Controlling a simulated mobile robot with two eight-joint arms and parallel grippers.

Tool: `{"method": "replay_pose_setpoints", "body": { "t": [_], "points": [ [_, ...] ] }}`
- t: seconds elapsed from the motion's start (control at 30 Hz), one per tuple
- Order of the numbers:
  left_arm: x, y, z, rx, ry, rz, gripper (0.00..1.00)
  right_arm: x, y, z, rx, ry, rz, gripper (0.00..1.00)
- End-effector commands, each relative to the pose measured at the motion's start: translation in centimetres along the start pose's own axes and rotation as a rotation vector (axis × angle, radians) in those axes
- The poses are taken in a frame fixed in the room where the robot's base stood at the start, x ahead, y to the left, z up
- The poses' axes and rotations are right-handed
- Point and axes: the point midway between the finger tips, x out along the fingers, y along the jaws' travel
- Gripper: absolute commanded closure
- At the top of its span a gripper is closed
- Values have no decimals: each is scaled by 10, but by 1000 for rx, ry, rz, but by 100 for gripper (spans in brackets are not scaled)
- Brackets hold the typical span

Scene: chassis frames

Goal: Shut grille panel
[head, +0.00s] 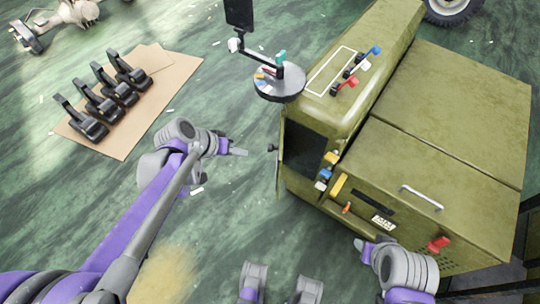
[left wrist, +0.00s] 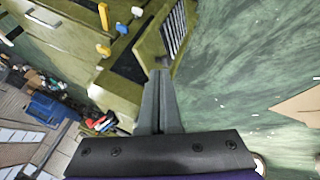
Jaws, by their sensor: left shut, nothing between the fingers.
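The grille panel (head: 279,170) stands swung open at the left end of the olive-green machine housing (head: 440,130), seen nearly edge-on in the head view. A dark knob (head: 272,148) sticks out from it. Beside it is the dark opening (head: 305,150). In the left wrist view the slatted grille panel (left wrist: 174,35) stands out from the housing, just beyond my fingertips. My left gripper (head: 240,152) is shut and empty, left of the panel and apart from it in the head view; its closed fingers also show in the left wrist view (left wrist: 160,78). My right gripper (head: 363,248) is by the housing's front; its jaws are unclear.
A round grey tray (head: 279,84) on a stand with a dark screen is behind the opening. Coloured levers and a handle (head: 422,197) stick out of the housing. A cardboard sheet (head: 160,110) with several black pedal-like parts lies at left. Green floor between is mostly clear.

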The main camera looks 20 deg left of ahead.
Motion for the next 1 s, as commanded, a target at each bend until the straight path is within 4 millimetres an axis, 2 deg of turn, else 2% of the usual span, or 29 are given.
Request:
{"method": "replay_pose_setpoints", "body": {
  "t": [0.17, 0.53, 0.6, 0.73, 1.0],
  "points": [
    [23, 0, 1, 3, -3, 3, 100, 8, 0, 3, 0, -3, 0, 50],
    [102, 0, 1, 3, -2, 1, 100, 32, 0, 13, 0, -12, 0, 50],
    [105, 13, 1, 5, -3, 3, 100, 32, 0, 13, 0, -12, 0, 50],
    [112, 27, 1, 3, -2, 1, 100, 33, 0, 13, 0, -12, 0, 50],
    [116, 36, 0, 1, 0, -1, 100, 34, 0, 14, 0, -13, 0, 50]
  ]
}}
